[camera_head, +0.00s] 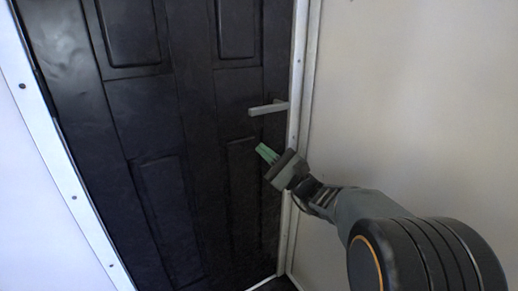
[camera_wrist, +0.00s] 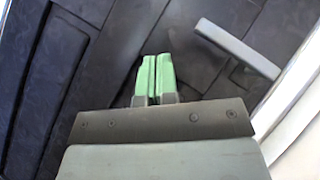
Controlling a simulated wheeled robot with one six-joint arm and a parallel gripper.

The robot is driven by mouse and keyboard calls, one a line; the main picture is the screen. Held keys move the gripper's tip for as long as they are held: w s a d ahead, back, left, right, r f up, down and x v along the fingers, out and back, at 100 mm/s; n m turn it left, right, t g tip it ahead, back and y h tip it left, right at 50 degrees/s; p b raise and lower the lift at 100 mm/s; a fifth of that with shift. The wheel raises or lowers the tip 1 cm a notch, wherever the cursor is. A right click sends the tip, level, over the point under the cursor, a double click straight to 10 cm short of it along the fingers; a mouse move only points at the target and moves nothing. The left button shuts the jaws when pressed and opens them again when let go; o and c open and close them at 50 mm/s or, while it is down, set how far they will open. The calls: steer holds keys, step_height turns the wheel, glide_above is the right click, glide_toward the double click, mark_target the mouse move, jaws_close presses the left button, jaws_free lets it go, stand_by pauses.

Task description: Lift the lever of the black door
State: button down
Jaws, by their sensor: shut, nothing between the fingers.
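The black door (camera_head: 205,130) has raised panels and fills the left and middle of the head view. Its grey lever (camera_head: 267,108) sticks out to the left near the door's right edge and looks about level. In the wrist view the lever (camera_wrist: 237,48) lies at the upper right, slanted in the picture. My gripper (camera_head: 263,150) has green fingertips and is below the lever in the head view, apart from it. In the wrist view the fingers (camera_wrist: 154,78) lie side by side, shut and empty, left of and below the lever. The black door also fills the wrist view's background (camera_wrist: 110,50).
A white door frame (camera_head: 298,85) runs along the door's right edge, and it shows at the right of the wrist view (camera_wrist: 294,98). A pale wall (camera_head: 420,90) lies right of it. Another white frame strip (camera_head: 62,170) with screws borders the door's left side.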

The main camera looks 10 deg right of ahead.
steer(key=shift+s+d+f+b, duration=0.25)
steer(key=shift+s+f+b, duration=0.25)
steer(key=shift+s+f, duration=0.4)
steer(key=s+a+r+n+g+h+p, duration=0.7)
steer(key=s+a+g+p, duration=0.4)
steer(key=p, duration=0.8)
steer(key=s+d+r+n+h+p, duration=0.2)
steer(key=d+r+n+h+p, duration=0.2)
steer(key=p, duration=0.5)
steer(key=s+d+r+n+h+p, duration=0.3)
steer(key=d+r+n+h+p, duration=0.2)
steer(key=d+h+p, duration=0.3)
steer(key=shift+s+d+r+g+p, duration=0.25)
steer(key=shift+d+r+g+p, duration=0.25)
steer(key=shift+p, duration=0.35)
